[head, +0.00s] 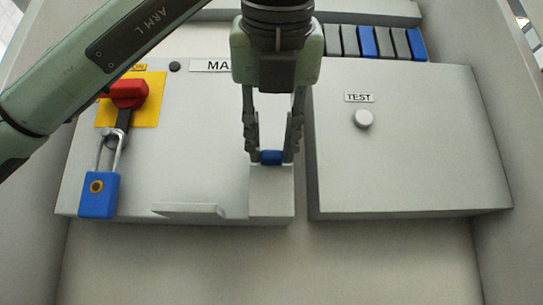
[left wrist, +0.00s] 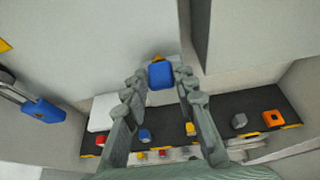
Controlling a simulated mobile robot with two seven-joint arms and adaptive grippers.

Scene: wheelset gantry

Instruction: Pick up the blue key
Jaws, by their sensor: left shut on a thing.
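The blue key (head: 271,157) shows as a small blue block at the top of a light grey block on the front of the left panel. My left gripper (head: 271,150) comes down from above with its two fingers on either side of the blue key and is shut on it. In the left wrist view the blue key (left wrist: 161,75) sits between the fingertips of my left gripper (left wrist: 160,82), with a bit of orange-yellow behind it. Whether the key still touches the grey block is hard to tell. My right gripper is in neither view.
A blue padlock (head: 99,194) hangs below a red switch handle (head: 129,94) on a yellow plate at left. A right panel (head: 420,150) carries a TEST button (head: 364,119). Blue and grey blocks (head: 368,42) line the back. A dark shelf (left wrist: 262,104) holds several small coloured items.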

